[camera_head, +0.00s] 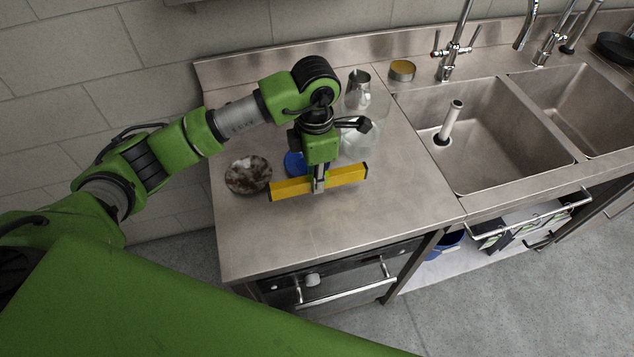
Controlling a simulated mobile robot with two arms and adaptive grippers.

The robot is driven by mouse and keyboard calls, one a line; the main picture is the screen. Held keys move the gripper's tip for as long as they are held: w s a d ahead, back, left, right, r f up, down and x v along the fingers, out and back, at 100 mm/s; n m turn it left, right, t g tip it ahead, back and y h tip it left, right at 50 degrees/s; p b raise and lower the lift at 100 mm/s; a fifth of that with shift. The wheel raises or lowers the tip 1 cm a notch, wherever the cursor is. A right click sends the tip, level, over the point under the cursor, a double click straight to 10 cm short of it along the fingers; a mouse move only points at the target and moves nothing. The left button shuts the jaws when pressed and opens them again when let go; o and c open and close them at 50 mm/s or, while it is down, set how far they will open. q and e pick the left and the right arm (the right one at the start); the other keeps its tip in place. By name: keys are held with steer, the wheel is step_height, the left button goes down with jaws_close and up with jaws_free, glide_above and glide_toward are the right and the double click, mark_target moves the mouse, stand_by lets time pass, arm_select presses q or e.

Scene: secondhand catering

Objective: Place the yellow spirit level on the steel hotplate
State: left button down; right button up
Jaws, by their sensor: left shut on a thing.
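My left gripper (319,185) is shut on the yellow spirit level (345,176), gripping it near its middle. The level is a long yellow bar with dark ends, held roughly level. It is over the flat steel top (290,228) of the unit left of the sinks, which looks like the steel hotplate. I cannot tell whether the level touches this top or hangs just above it. My right gripper is not in view.
A mottled dark-and-white round dish (248,175) lies left of the level. A blue object (294,163) is partly hidden behind my gripper. A steel jug (358,90), clear glassware (365,137) and a round tin (402,70) stand behind. The top's front is clear.

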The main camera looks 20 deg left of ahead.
arm_select(q)
steer(key=s+d+r+b, duration=0.25)
steer(key=s+r, duration=0.55)
steer(key=s, duration=0.4)
steer(key=a+f+m, duration=0.1)
steer(key=a+m, duration=0.2)
steer(key=m, duration=0.9)
steer(key=a+m, duration=0.3)
steer(key=m, duration=0.9)
steer(key=shift+a+f+m+b, duration=0.25)
steer(key=shift+f+m+b, duration=0.1)
steer(key=shift+m+b, duration=0.1)
